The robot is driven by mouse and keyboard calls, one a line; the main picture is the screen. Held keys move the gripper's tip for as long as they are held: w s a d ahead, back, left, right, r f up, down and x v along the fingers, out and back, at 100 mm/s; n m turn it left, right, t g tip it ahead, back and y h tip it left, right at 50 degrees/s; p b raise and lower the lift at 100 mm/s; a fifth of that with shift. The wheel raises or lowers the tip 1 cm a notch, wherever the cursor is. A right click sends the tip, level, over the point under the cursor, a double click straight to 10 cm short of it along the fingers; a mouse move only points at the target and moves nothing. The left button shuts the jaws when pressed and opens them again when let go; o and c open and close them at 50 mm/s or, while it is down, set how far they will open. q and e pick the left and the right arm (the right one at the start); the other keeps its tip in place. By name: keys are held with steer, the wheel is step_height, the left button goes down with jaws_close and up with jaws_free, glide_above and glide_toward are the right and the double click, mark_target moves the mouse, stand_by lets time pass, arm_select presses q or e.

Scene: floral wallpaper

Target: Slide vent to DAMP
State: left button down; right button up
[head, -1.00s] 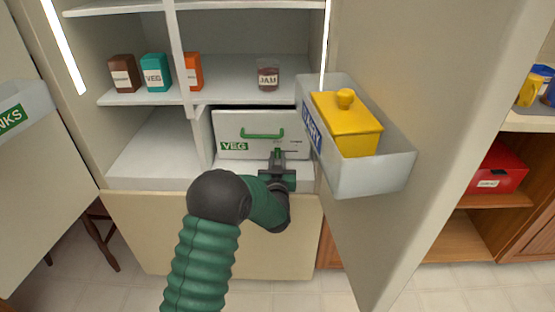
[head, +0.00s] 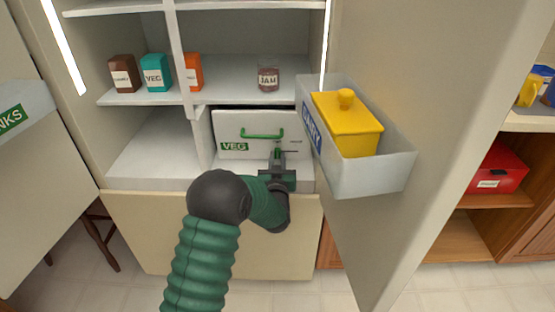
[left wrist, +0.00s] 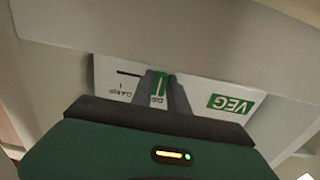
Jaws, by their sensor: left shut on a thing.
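The white VEG drawer (head: 226,131) with a green handle sits closed in the lower right of the fridge. Its vent is on the right of the drawer front, with a thin dark slot (head: 294,142). My left gripper (head: 278,147) is at the drawer front, shut on the green vent slider (left wrist: 160,84). In the left wrist view the fingers stand on both sides of the slider. The slider is at the end by the label that seems to read DRY, and the slot (left wrist: 128,73) runs left above the DAMP label (left wrist: 118,94). My right gripper is out of view.
The open right door carries a bin (head: 372,178) with a yellow lidded dish (head: 347,125), close to the right of my gripper. A jam jar (head: 268,79) and several cartons stand on the shelf above. Free room lies left of the drawer.

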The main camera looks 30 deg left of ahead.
mark_target(298, 153)
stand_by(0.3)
arm_select(q)
steer(key=w+d, duration=0.2)
steer(key=d, duration=0.1)
steer(key=w+d+p, duration=0.1)
steer(key=d, duration=0.1)
steer(key=shift+w+d, duration=0.15)
steer(key=shift+d, duration=0.1)
steer(key=c, duration=1.7)
jaws_free()
steer(key=o, duration=0.4)
steer(key=shift+w, duration=0.1)
